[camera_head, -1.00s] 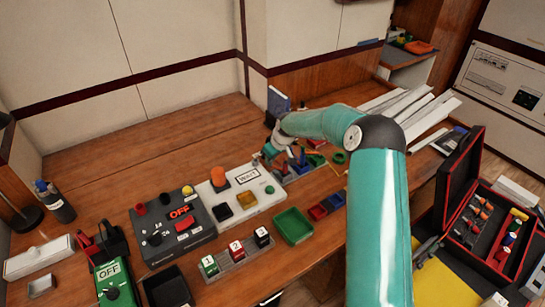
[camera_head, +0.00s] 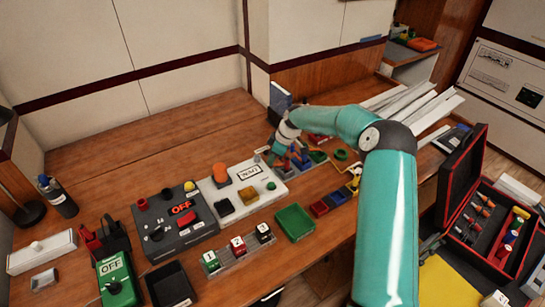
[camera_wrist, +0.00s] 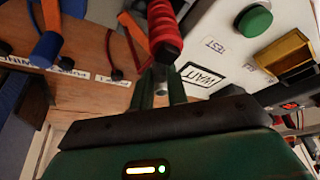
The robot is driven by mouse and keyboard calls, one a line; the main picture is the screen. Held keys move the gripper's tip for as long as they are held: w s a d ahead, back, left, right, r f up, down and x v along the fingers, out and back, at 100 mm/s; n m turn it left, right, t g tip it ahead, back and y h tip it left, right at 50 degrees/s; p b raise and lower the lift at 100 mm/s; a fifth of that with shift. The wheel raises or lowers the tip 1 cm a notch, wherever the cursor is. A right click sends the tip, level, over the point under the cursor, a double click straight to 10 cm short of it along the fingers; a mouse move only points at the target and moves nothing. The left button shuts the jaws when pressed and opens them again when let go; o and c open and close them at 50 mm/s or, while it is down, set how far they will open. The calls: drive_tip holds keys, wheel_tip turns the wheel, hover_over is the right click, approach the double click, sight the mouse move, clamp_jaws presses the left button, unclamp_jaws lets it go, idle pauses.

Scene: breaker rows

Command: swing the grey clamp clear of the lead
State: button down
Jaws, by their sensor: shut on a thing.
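My gripper (camera_wrist: 161,82) is shut, with its fingertips on a small grey piece (camera_wrist: 160,72) that looks like the grey clamp; most of it is hidden between the fingers. A red ribbed part (camera_wrist: 164,28), perhaps the lead's end, stands just beyond the tips in the wrist view. I cannot tell whether clamp and lead touch. In the head view my gripper (camera_head: 277,148) is low at the far right corner of the white WAIT box (camera_head: 219,190); its tips are hard to make out.
The WAIT box has an orange knob (camera_head: 220,172) and a green button (camera_wrist: 255,20). Blue and orange parts (camera_wrist: 47,45) stand close at left in the wrist view. A green tray (camera_head: 295,222) lies in front. The back left of the bench is clear.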

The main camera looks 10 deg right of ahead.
drive_tip(key=shift+w+r, duration=0.1)
drive_tip(key=shift+r, duration=0.15)
drive_tip(key=c, duration=1.4)
unclamp_jaws()
drive_tip(key=shift+f, duration=0.15)
drive_tip(key=v, duration=1.4)
drive_tip(key=shift+f, duration=0.1)
